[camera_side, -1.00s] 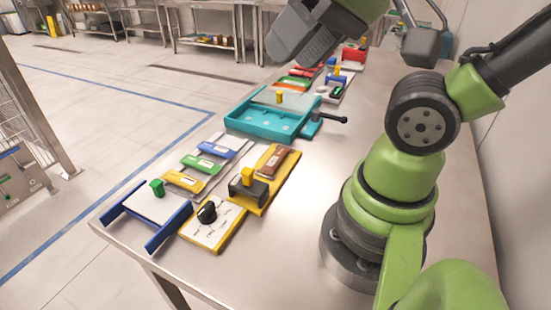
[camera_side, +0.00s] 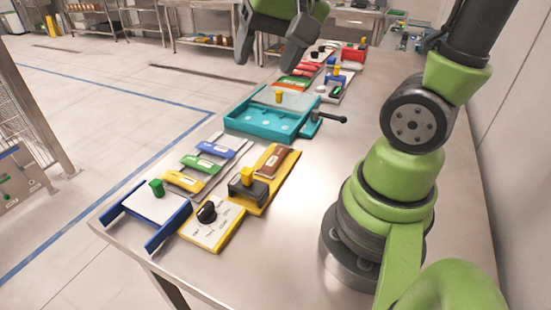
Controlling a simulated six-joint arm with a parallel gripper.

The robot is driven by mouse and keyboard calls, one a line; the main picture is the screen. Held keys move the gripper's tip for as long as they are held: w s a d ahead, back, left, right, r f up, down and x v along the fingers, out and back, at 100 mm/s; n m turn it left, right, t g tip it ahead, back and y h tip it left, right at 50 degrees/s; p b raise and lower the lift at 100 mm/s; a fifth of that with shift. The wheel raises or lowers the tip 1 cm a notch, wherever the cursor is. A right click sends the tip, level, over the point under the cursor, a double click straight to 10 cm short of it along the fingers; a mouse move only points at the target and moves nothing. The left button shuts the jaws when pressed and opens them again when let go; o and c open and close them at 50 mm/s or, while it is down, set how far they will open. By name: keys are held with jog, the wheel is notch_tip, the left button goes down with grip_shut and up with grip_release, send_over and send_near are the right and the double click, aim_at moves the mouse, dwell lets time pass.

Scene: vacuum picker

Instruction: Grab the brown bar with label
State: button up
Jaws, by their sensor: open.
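The brown bar with a white label (camera_side: 272,163) lies on a yellow base plate (camera_side: 262,197), near the middle of the table. My gripper (camera_side: 268,62) is at the top of the view, high above the far part of the table and well away from the bar. Its two dark fingers point down and are apart, with nothing seen between them.
Yellow, green and blue labelled bars (camera_side: 208,161) lie left of the brown bar. A teal tray with a handle (camera_side: 272,122) stands behind it. A blue-sided frame (camera_side: 150,207) and a dial panel (camera_side: 212,224) are in front. Bare table (camera_side: 300,215) lies to the right.

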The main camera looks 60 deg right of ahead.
jog(key=w+d+f+m+g, duration=0.2)
jog(key=w+d+f+m, duration=0.1)
jog(key=d+f, duration=0.2)
jog(key=m+g, duration=0.3)
jog(key=m, duration=0.3)
send_over(279, 152)
notch_tip(279, 152, down, 12)
jog(key=f, duration=0.4)
jog(key=shift+s+d, duration=0.2)
jog(key=shift+s, duration=0.05)
jog(key=shift+w+a+f, duration=0.1)
jog(key=shift+w+f, duration=0.05)
jog(key=shift+f, duration=1.25)
jog(key=shift+w+a+f, duration=0.1)
jog(key=shift+w+f, duration=0.05)
jog(key=shift+f, duration=1.2)
jog(key=c, duration=1.1)
jog(key=shift+r, duration=0.1)
